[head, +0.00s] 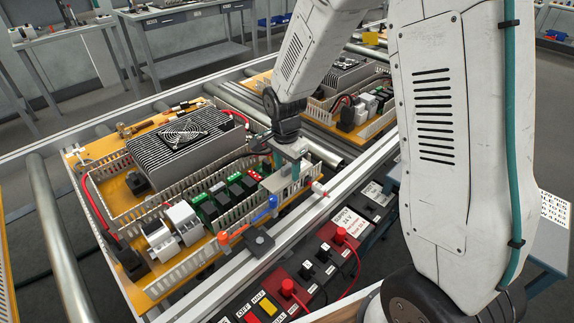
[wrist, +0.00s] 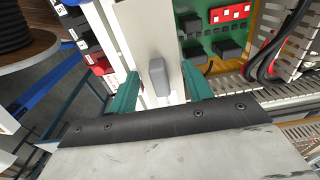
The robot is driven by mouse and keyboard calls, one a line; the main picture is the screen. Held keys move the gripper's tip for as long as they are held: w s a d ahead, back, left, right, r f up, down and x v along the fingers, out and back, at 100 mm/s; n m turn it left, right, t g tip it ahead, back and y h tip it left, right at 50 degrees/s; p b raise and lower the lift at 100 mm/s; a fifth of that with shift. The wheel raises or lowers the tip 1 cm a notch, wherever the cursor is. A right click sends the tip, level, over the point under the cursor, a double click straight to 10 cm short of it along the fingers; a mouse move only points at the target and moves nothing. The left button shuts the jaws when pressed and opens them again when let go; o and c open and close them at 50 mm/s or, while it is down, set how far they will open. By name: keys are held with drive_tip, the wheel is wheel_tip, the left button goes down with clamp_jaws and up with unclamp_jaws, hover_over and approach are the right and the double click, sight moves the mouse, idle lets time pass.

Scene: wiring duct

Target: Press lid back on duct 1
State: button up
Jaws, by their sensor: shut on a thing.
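My gripper (head: 287,167) is at the front right part of the near panel, over its front slotted duct (head: 190,268). In the wrist view my gripper's two teal fingers (wrist: 160,88) stand either side of a pale flat strip, the lid (wrist: 140,25), and are shut on it. A grey knob-like block (wrist: 158,78) shows on the strip between the fingers. In the head view the lid (head: 283,183) is a short grey piece under the gripper, partly hidden by it. I cannot tell whether it is seated on the duct or just above it. No duct number is readable.
Green terminal modules (head: 222,200) and a finned heat sink (head: 185,143) stand behind the front duct. A control box with red knobs (head: 340,235) stands in front. A second panel (head: 350,95) is behind.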

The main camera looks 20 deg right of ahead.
sight(287, 166)
drive_tip(key=shift+f, duration=0.85)
drive_tip(key=o, duration=1.1)
wheel_tip(287, 166, up, 8)
drive_tip(key=shift+a+f, duration=0.1)
drive_tip(key=shift+f, duration=0.05)
